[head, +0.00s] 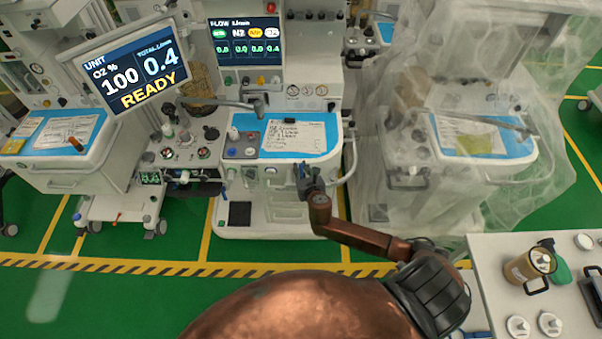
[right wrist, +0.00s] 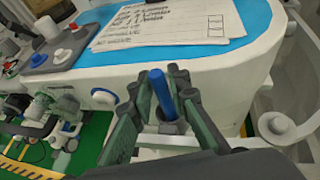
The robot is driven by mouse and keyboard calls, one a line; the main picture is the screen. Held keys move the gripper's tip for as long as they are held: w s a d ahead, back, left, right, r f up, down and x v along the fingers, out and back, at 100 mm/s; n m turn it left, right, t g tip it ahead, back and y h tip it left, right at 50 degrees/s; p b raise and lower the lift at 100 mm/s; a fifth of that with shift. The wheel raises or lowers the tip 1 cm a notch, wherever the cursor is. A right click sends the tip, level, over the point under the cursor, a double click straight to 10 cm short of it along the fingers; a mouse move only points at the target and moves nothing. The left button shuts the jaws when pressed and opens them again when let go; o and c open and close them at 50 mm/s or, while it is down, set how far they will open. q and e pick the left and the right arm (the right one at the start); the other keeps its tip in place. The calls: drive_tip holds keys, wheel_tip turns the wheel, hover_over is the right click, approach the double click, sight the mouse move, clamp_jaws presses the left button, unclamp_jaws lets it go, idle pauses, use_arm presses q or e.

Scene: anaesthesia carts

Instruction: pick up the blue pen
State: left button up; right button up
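The blue pen (right wrist: 163,95) stands roughly upright between the fingers of my right gripper (right wrist: 166,84) in the right wrist view. In the head view my right gripper (head: 308,178) is at the front edge of the middle cart's blue-topped work surface (head: 316,145), and the pen is too small there to make out clearly. My left gripper is not in view.
A printed sheet (head: 296,136) lies on the blue top; it also shows in the right wrist view (right wrist: 165,22). A plastic-draped cart (head: 400,185) stands to the right. A white table (head: 490,275) with a brown canister (head: 520,268) is at the lower right. Green floor is open at the left.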

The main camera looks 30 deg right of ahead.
drive_tip(key=shift+c, duration=0.4)
clamp_jaws()
drive_tip(key=shift+r, duration=0.1)
